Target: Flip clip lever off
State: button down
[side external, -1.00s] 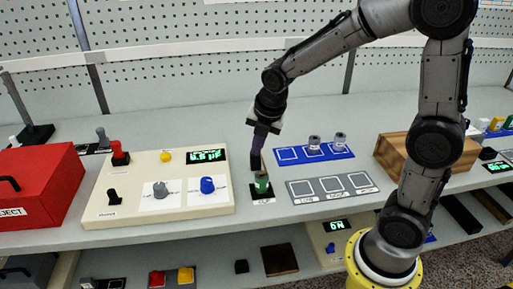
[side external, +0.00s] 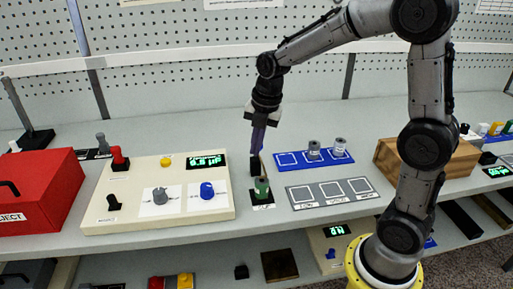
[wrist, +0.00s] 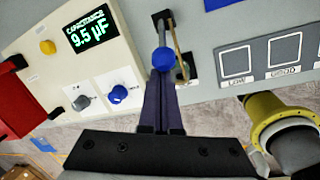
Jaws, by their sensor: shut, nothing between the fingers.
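My gripper (side external: 256,170) points down just above and behind the green part. In the wrist view my gripper (wrist: 164,78) is shut with its fingers together. A blue ball (wrist: 163,60) appears at the fingertips, with a grey rod (wrist: 164,22) beyond it. The black plate (wrist: 184,68) shows just right of the ball. Whether the fingers touch the ball or lever is unclear.
A cream panel (side external: 112,225) with knobs and a lit display (side external: 206,161) stands left of the clip. A red box (side external: 45,190) is farther left. A grey tray (side external: 300,205) with marked squares and a blue tray (side external: 345,160) holding two cylinders lie to the right.

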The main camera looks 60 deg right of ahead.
jog(key=w+d+g+y, duration=0.1)
jog(key=w+d+r+g+y, duration=0.1)
jog(key=shift+w+d+r+g+y, duration=0.2)
jog(key=shift+r+g+y, duration=0.1)
jog(key=shift+y, duration=0.1)
jog(key=w+d+f+g+y, duration=0.1)
jog(key=w+d, duration=0.5)
jog(key=shift+d+m+g, duration=0.15)
jog(key=shift+m+g, duration=0.15)
jog(key=shift+f, duration=0.15)
dwell(0.5)
jog(key=a+v, duration=0.1)
jog(key=v, duration=0.6)
jog(key=shift+d+r+y, duration=0.2)
jog(key=shift+r+y, duration=0.2)
jog(key=shift+r, duration=0.15)
jog(key=shift+a, duration=0.1)
